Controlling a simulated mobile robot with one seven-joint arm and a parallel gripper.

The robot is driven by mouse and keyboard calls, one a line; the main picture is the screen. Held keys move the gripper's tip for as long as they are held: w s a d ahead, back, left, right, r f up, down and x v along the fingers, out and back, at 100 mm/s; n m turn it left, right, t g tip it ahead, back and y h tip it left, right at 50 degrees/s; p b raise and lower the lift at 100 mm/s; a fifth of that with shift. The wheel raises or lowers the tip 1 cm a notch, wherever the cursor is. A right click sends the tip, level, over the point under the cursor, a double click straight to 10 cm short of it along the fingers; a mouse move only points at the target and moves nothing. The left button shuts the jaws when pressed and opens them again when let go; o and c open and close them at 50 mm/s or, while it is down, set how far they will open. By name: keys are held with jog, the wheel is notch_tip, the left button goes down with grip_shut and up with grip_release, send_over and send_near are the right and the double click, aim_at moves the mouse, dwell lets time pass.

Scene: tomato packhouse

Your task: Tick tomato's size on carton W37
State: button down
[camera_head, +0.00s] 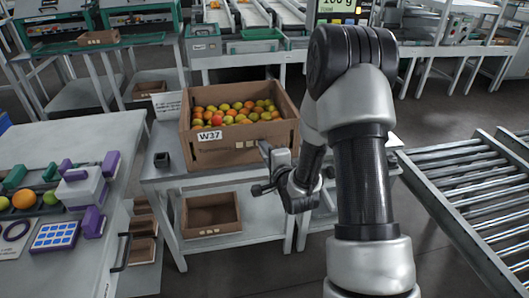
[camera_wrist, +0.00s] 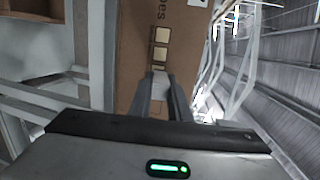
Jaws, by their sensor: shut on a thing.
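The brown carton W37 (camera_head: 265,158), full of red, orange and green tomatoes (camera_head: 238,112), stands on a grey table. Its front bears a white W37 label (camera_head: 209,136) and, lower down, a row of small pale squares (camera_head: 214,150). My gripper (camera_head: 266,152) is at the right part of the carton's front. In the wrist view my gripper (camera_wrist: 160,82) points at the carton's cardboard face (camera_wrist: 135,60), with pale squares (camera_wrist: 162,34) in line ahead of its fingertips. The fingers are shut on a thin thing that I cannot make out. Contact with the carton cannot be told.
On the left bench an orange tomato (camera_head: 23,199) and a green one lie in a dark tray, near purple-and-white devices (camera_head: 83,188) and a blue keypad (camera_head: 54,236). A small black holder (camera_head: 161,160) stands left of the carton. A roller conveyor (camera_head: 470,190) is at right.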

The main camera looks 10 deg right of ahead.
jog(key=shift+a+f, duration=0.1)
jog(key=shift+a, duration=0.1)
jog(key=shift+s, duration=0.1)
jog(key=shift+a+f+v, duration=0.1)
jog(key=shift+f+v, duration=0.1)
jog(key=shift+v, duration=0.75)
jog(key=shift+a+f+v, duration=0.15)
jog(key=shift+v, duration=0.8)
jog(key=shift+a+f+v, duration=0.1)
jog(key=shift+f+v, duration=0.1)
jog(key=shift+v, duration=0.7)
jog(key=shift+s, duration=0.2)
